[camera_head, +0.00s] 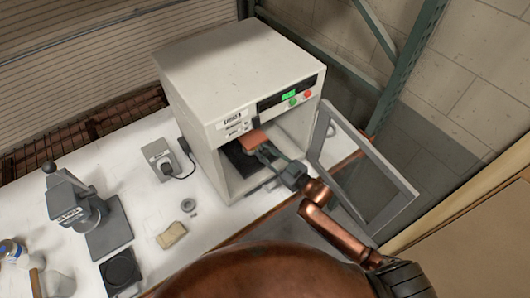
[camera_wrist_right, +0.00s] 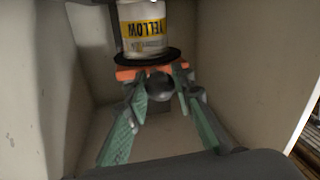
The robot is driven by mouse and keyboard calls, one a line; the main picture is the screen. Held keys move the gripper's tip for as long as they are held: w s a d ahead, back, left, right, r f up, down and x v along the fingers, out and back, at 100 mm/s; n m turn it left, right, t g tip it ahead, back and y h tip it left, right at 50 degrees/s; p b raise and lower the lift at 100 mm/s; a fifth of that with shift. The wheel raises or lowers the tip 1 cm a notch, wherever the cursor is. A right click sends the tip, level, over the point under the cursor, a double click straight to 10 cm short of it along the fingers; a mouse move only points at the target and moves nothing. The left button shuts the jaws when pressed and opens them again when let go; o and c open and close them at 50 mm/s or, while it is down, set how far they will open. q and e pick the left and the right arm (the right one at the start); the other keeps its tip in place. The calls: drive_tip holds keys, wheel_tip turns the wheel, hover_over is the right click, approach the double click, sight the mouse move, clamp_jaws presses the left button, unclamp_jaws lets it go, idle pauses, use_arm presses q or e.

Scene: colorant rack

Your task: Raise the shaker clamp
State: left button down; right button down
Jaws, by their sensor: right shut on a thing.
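The shaker (camera_head: 215,90) is a white box with its front chamber open. The shaker clamp shows in the right wrist view as a black disc (camera_wrist_right: 147,57), an orange bar (camera_wrist_right: 126,74) and a round dark knob (camera_wrist_right: 160,87). The orange bar also shows in the head view (camera_head: 253,139). A white can (camera_wrist_right: 142,14) with a yellow label meets the disc, its lettering upside down in the wrist view. My right gripper (camera_wrist_right: 161,90) reaches into the chamber (camera_head: 268,152), its green fingers shut on the knob. My left gripper is not in view.
The shaker door (camera_head: 405,186) stands open to the right, close beside my right arm. On the white bench (camera_head: 160,205) are a grey stand device (camera_head: 75,200), a socket box (camera_head: 160,157), a sponge (camera_head: 171,235) and a small ring (camera_head: 188,205). Chamber walls enclose the gripper closely.

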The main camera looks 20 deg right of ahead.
wheel_tip(320, 180, up, 9)
drive_tip(key=p, duration=0.6)
drive_tip(key=shift+f+p, duration=0.2)
drive_tip(key=shift+p, duration=0.1)
drive_tip(key=shift+w, duration=0.1)
drive_tip(key=c, duration=1.9)
unclamp_jaws()
drive_tip(key=shift+f, duration=0.1)
drive_tip(key=shift+c, duration=0.2)
drive_tip(key=shift+o, duration=1.4)
drive_tip(key=shift+f, duration=0.3)
drive_tip(key=v, duration=1.2)
